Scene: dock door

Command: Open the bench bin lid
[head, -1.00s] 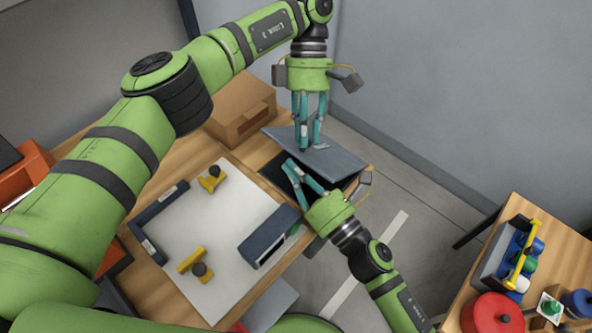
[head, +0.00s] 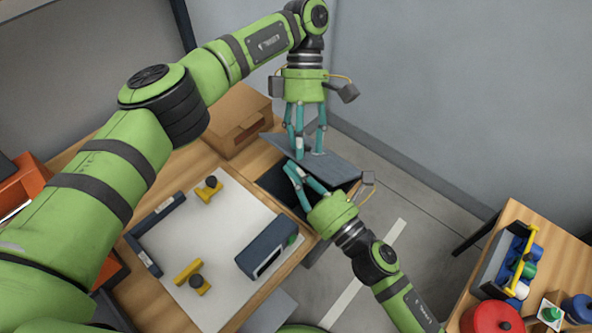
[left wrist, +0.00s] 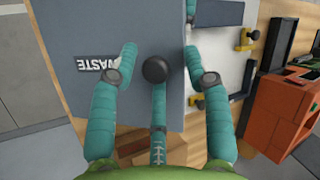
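The bin lid (head: 340,168) is a grey-blue plate, tilted up over the dark bin opening (head: 275,187) at the bench corner. In the left wrist view the lid (left wrist: 110,100) bears a "WASTE" label (left wrist: 98,62) and a round black knob (left wrist: 155,69). My left gripper (head: 309,153) points down at the lid's upper face. Its fingers are spread around the knob, with visible gaps. My right gripper (head: 292,185) reaches in at the lid's near side, over the opening, its fingers apart. Contact between its fingers and the lid cannot be told.
The wooden bench carries a white mat (head: 215,250) with yellow clamps and a dark block (head: 267,247). A cardboard box (head: 235,120) stands behind the opening. A second table (head: 555,240) with a caddy and red container is at right. Floor lies between.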

